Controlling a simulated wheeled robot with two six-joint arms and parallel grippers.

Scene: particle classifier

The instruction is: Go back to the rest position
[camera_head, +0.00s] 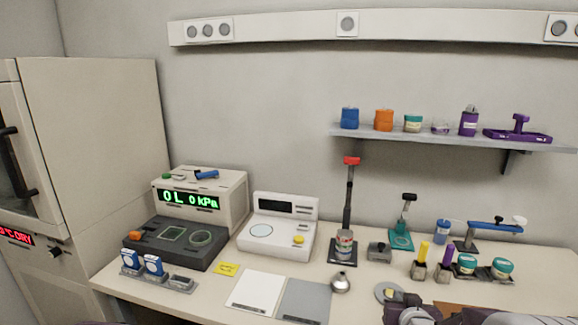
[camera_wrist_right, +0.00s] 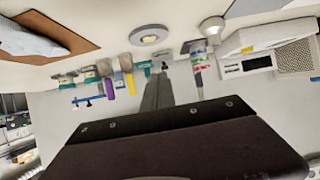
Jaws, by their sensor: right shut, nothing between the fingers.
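My right gripper (camera_head: 392,305) shows at the bottom edge of the head view, right of centre, above the front part of the bench. Its arm comes in from the lower right. In the right wrist view, which is upside down, its dark fingers (camera_wrist_right: 160,85) are together with nothing between them. My left gripper is not in the head view.
The bench (camera_head: 225,285) carries a dark device (camera_head: 175,245), a white balance (camera_head: 277,229), a funnel (camera_head: 341,283), a round grey disc (camera_head: 388,291) near my right gripper, and several bottles and stands at right. A wall shelf (camera_head: 455,139) holds jars. A large cabinet (camera_head: 105,150) stands left.

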